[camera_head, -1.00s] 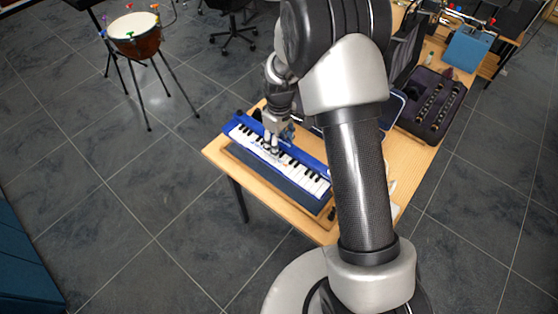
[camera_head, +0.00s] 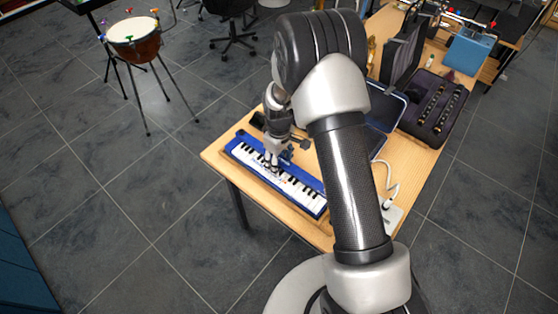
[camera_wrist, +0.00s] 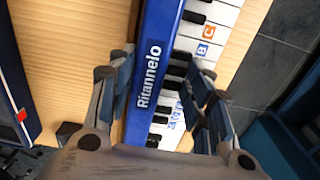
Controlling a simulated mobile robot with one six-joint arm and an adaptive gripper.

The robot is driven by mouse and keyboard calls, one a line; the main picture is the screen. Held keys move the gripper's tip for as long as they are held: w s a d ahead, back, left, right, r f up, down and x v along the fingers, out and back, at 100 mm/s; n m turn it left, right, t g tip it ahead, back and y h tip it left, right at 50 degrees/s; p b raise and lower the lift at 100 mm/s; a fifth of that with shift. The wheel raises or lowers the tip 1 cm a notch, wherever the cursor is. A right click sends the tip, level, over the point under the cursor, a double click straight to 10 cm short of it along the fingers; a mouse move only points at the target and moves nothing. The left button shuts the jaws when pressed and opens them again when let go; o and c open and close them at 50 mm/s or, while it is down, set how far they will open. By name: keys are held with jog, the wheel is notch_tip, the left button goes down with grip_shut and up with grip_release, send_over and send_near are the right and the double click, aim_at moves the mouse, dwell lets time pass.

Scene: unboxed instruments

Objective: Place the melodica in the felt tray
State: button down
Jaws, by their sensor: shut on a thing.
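The melodica (camera_head: 307,193) is a long blue instrument with white and black keys, low over the near left part of the wooden table. My gripper (camera_head: 272,160) is shut across its middle. In the wrist view the melodica (camera_wrist: 152,75) shows the name "Ritannelo", with one finger of my gripper (camera_wrist: 162,100) on each side of its body. The felt tray's dark lining does not show now; the melodica covers its place. I cannot tell whether the melodica touches the tray floor.
The wooden table (camera_head: 325,229) has a white socket strip (camera_head: 391,217) with a cable on the right. An open dark case (camera_head: 436,108) with a woodwind stands farther right, and a blue box (camera_head: 468,50) behind it. A drum (camera_head: 134,38) stands on the floor at left.

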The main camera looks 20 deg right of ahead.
jog(key=shift+f, duration=0.15)
jog(key=c, duration=0.8)
grip_release()
notch_tip(320, 180, up, 12)
jog(key=p, duration=0.3)
notch_tip(320, 180, up, 10)
jog(key=m+t, duration=0.1)
send_over(281, 171)
jog(key=s+r+m+t, duration=0.2)
jog(key=s+r+m, duration=0.2)
jog(key=s+r, duration=1.05)
jog(key=s, duration=0.3)
jog(key=s+m+t, duration=0.1)
jog(key=s, duration=0.3)
jog(key=s+m, duration=0.1)
jog(key=s, duration=0.2)
jog(key=shift+s+r+t, duration=0.25)
jog(key=shift+s+t, duration=0.05)
jog(key=shift+s, duration=0.05)
